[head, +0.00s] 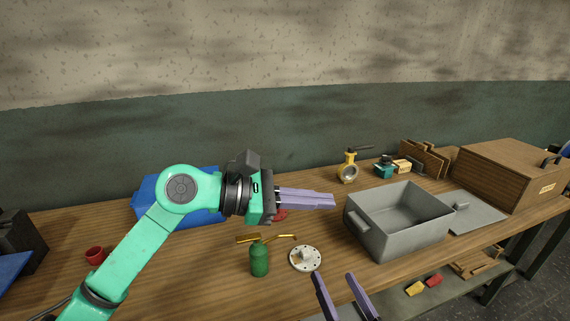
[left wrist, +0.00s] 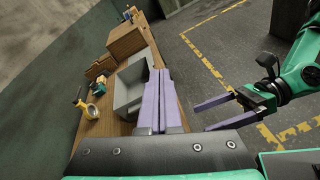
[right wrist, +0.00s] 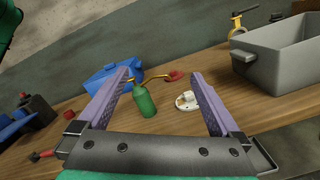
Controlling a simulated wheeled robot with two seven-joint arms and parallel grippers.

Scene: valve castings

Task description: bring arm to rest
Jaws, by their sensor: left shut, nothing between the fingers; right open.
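My left gripper (head: 305,198) reaches in from the left above the workbench, its lilac fingers together and empty, pointing right toward the grey bin. Its fingers (left wrist: 159,100) also lie side by side in the left wrist view. My right gripper (head: 345,290) is low at the bench's front edge, its two fingers apart and nothing between them. In the right wrist view the open right fingers (right wrist: 160,95) frame a green oil can (right wrist: 144,102) and a pale round flange (right wrist: 187,101), both some way beyond the fingertips.
A grey open bin (head: 365,247) stands on the right half of the bench, with a yellow valve (head: 348,172) behind it and a wooden chest (head: 512,175) further right. A blue bin (head: 150,211) is behind my left arm. A red cup (head: 95,255) sits at left.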

